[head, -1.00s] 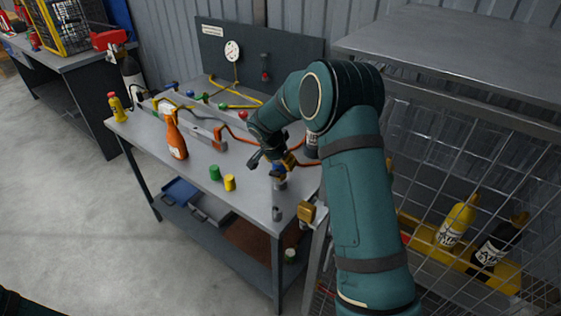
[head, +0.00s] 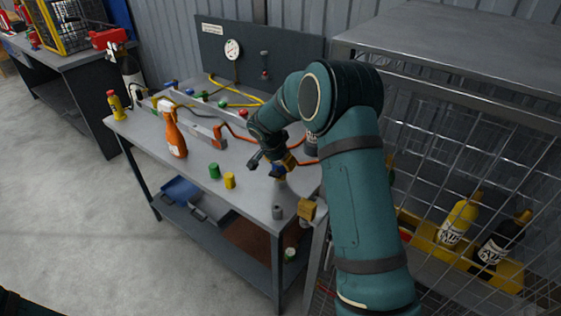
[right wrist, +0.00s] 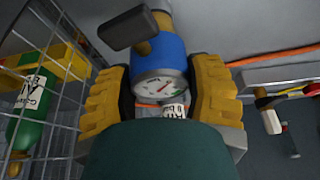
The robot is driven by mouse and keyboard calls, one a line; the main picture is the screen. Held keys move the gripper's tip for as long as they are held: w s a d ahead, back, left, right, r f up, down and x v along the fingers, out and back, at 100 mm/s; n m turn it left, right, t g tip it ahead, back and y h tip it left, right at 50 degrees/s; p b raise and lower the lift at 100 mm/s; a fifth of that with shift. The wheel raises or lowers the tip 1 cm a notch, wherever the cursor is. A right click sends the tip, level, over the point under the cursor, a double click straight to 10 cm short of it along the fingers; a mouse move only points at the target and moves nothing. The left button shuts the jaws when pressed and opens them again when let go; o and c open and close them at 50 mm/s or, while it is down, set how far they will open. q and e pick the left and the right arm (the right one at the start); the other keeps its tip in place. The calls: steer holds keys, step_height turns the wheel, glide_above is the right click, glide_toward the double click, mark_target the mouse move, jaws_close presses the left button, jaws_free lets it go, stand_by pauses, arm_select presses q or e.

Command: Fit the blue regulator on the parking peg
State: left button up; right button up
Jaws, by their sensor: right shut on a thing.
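My right gripper (head: 272,167) is over the front right part of the grey workbench (head: 200,200). It is shut on the blue regulator (head: 278,171), which shows only in part in the head view. In the right wrist view, the regulator's blue body (right wrist: 160,55) and round white dial (right wrist: 157,87) sit between the two yellow finger pads of the gripper (right wrist: 162,82). A dark handle (right wrist: 127,30) sticks out beside the body. A short grey stub (head: 277,211) stands at the bench's front right corner; I cannot tell whether it is the parking peg. My left gripper is out of view.
A green cylinder (head: 214,171) and a yellow cylinder (head: 229,180) stand left of my gripper. An orange spray bottle (head: 173,138) and hoses are further left and back. A wire cage (head: 450,170) with bottles stands to the right.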

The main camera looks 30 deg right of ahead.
steer(key=shift+f, duration=0.15)
steer(key=o, duration=1.2)
steer(key=shift+o, duration=0.2)
